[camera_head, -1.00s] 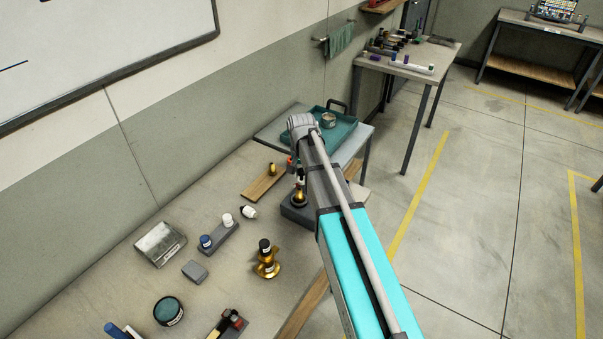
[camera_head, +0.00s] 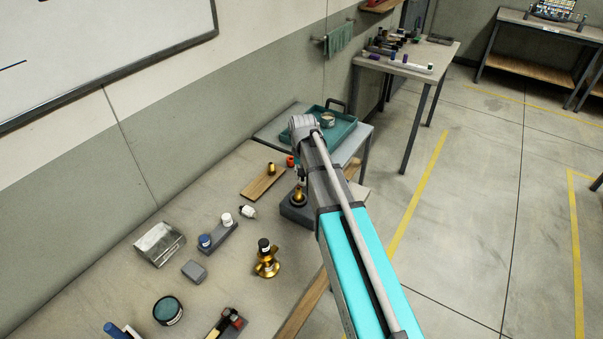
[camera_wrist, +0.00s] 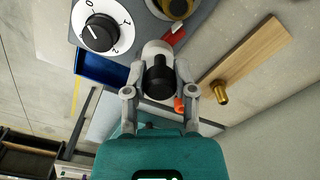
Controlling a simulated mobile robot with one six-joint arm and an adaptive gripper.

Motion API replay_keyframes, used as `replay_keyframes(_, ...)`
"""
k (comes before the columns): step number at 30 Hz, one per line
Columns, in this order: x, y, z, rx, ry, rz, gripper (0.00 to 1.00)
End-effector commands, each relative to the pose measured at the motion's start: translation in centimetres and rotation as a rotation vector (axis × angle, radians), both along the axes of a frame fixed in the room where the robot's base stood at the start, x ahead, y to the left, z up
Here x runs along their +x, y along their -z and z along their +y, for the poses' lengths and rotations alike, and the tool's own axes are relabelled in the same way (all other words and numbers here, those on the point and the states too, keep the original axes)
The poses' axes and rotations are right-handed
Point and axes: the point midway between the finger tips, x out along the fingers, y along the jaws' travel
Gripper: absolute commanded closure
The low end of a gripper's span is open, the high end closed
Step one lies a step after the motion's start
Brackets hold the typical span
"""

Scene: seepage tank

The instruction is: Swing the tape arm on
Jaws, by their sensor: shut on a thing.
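In the wrist view my gripper (camera_wrist: 159,70) is closed around a black cylindrical handle (camera_wrist: 159,80) with a pale rounded part (camera_wrist: 156,50) beyond it. The fingers lie on both sides of the handle. A grey unit (camera_wrist: 205,10) beside it carries a black dial (camera_wrist: 99,33) on a white numbered plate, a brass round part (camera_wrist: 178,6) and a red piece (camera_wrist: 174,36). In the head view the grey unit (camera_head: 293,214) stands at the bench's far right end, with brass (camera_head: 298,197) on top. My arm hides much of it and my fingers. I cannot make out which part is the tape arm.
A wooden board (camera_head: 262,184) with a brass fitting (camera_head: 271,168) lies close by, next to an orange-red piece (camera_head: 291,161). A teal tray (camera_head: 340,132) sits on a side table behind. Several small items stand on the bench's near part.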

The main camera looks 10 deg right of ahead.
Motion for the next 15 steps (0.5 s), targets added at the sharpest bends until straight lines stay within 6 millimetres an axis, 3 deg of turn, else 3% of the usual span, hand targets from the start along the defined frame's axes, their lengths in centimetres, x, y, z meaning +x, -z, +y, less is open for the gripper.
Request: replay_keyframes(15,-0.65,0.03,-0.50,-0.001,-0.212,0.001,1.00)
